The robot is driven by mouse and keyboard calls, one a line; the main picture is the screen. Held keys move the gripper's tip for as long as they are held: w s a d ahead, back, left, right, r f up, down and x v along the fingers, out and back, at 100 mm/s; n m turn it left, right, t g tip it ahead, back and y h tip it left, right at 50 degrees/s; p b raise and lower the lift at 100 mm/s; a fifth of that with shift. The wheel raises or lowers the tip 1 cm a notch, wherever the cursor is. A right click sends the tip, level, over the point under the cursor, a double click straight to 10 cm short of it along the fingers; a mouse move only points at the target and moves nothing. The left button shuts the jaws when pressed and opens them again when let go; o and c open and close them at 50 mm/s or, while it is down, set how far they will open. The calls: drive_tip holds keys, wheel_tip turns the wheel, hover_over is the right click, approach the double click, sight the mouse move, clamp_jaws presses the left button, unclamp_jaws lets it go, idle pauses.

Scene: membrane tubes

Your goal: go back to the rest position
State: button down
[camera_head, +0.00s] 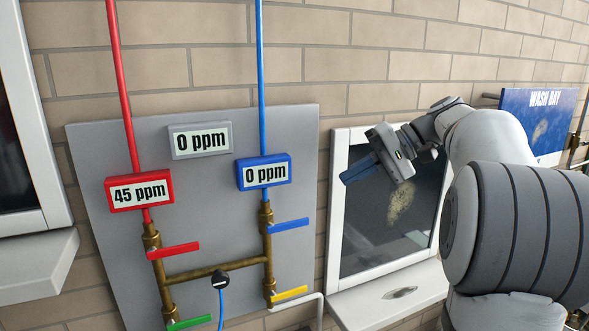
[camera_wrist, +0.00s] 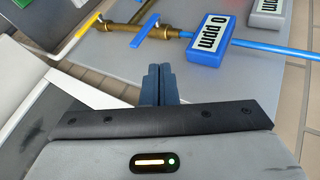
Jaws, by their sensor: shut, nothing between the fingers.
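My gripper (camera_head: 352,173) is at the centre right in the head view, in front of the window and to the right of the grey panel. Its dark blue fingers point left toward the panel. In the wrist view the two fingers (camera_wrist: 159,76) are pressed together with nothing between them. My arm reaches in from the right side of the head view. The gripper touches no valve handle or display.
The grey panel (camera_head: 95,150) carries red, blue, yellow and green valve handles and displays reading 45 ppm (camera_head: 139,191), 0 ppm (camera_head: 264,172) and 0 ppm (camera_head: 200,140). A window (camera_head: 360,235) with a smudge is behind my gripper. A blue WASH DAY sign (camera_head: 520,120) hangs at right.

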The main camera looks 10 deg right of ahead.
drive_tip(key=s+a+f+g+h, duration=0.1)
drive_tip(key=s+a+f+h, duration=0.4)
drive_tip(key=s+a+f, duration=0.35)
drive_tip(key=s+d+f+n+t+h, duration=0.1)
drive_tip(key=s+f+h, duration=0.5)
drive_tip(key=s+f, duration=0.7)
drive_tip(key=shift+d+f+n, duration=0.25)
drive_tip(key=shift+f+n, duration=0.25)
drive_tip(key=shift+f, duration=0.35)
